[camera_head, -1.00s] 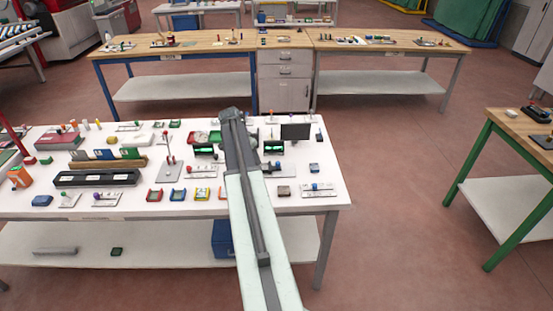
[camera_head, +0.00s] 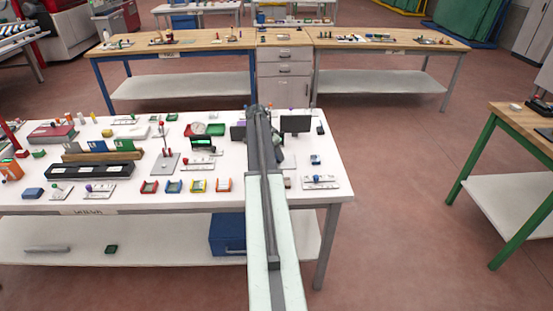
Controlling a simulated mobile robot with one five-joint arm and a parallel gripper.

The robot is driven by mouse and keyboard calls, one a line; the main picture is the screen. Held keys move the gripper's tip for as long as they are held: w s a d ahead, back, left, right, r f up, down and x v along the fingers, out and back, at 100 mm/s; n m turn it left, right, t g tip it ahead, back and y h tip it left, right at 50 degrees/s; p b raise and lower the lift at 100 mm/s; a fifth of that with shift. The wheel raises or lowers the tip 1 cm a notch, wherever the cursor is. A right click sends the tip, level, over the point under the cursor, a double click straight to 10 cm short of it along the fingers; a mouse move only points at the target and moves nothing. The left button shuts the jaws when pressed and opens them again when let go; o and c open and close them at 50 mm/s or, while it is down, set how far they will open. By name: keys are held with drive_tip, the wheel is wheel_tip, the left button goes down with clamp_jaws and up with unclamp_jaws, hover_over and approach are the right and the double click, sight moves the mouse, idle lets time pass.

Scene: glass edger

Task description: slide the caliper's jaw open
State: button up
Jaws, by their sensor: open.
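I cannot single out the caliper for certain. Low pale plates with small coloured knobs look like sliding gauges: one with a blue knob (camera_head: 320,182) lies right of my arm, and one with a purple knob (camera_head: 98,191) lies at the front left. My arm reaches over the white bench and covers part of its top. My gripper (camera_head: 279,157) shows only as a dark shape partly behind the arm, above the right part of the bench. It is open; its fingertips and whatever lies under them are hidden.
The white bench (camera_head: 130,208) is crowded with small items. A dark screen (camera_head: 296,124) stands right of my arm, and a gauge on an upright post (camera_head: 163,150) stands left of it. A green-legged table (camera_head: 520,128) is at the right, with open floor between.

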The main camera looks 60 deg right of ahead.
clamp_jaws()
drive_tip(key=shift+r, duration=0.1)
idle(1.3)
